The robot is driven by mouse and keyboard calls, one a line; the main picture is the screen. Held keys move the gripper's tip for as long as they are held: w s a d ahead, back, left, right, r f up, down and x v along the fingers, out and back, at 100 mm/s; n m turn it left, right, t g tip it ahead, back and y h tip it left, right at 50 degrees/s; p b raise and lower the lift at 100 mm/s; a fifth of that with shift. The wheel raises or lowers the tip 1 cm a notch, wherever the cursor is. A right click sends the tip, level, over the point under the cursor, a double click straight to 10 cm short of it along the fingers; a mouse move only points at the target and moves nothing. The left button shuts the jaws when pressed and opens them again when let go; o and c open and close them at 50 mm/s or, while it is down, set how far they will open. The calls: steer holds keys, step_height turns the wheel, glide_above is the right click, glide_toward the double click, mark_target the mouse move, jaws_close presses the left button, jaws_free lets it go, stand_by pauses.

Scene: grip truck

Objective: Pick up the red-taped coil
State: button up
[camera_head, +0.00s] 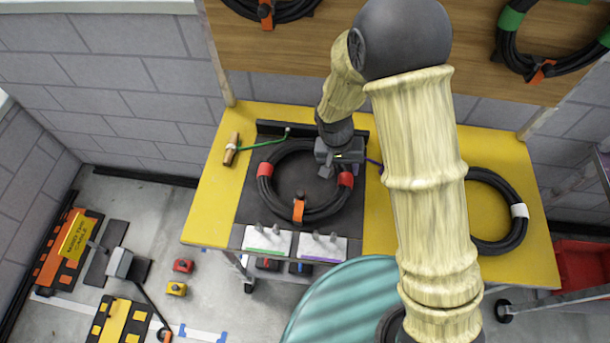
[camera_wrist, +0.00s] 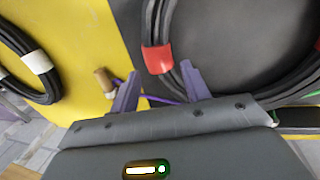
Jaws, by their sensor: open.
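The red-taped coil (camera_head: 270,202) is a black cable ring with red tape bands on its sides and an orange strap at its front. It lies flat on a dark mat (camera_head: 246,205) on the yellow table. My gripper (camera_head: 338,171) is over the coil's right side, beside the right red band. In the wrist view my gripper (camera_wrist: 160,88) has its two purple fingers spread apart with nothing between them. I cannot tell how high the fingers are above the coil.
A white-taped coil (camera_head: 500,245) lies on the yellow table (camera_head: 208,207) at the right, partly behind my arm. Two pale blocks (camera_head: 267,240) (camera_head: 322,247) sit at the table's front edge.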

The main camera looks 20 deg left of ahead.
mark_target(343, 176)
steer(key=shift+d+f+p, duration=0.15)
steer(key=shift+f+p, duration=0.2)
steer(key=shift+f, duration=0.8)
steer(key=shift+d+f+p, duration=0.15)
steer(key=shift+f+p, duration=0.15)
steer(key=shift+f, duration=0.85)
jaws_close()
steer(key=shift+w, duration=0.1)
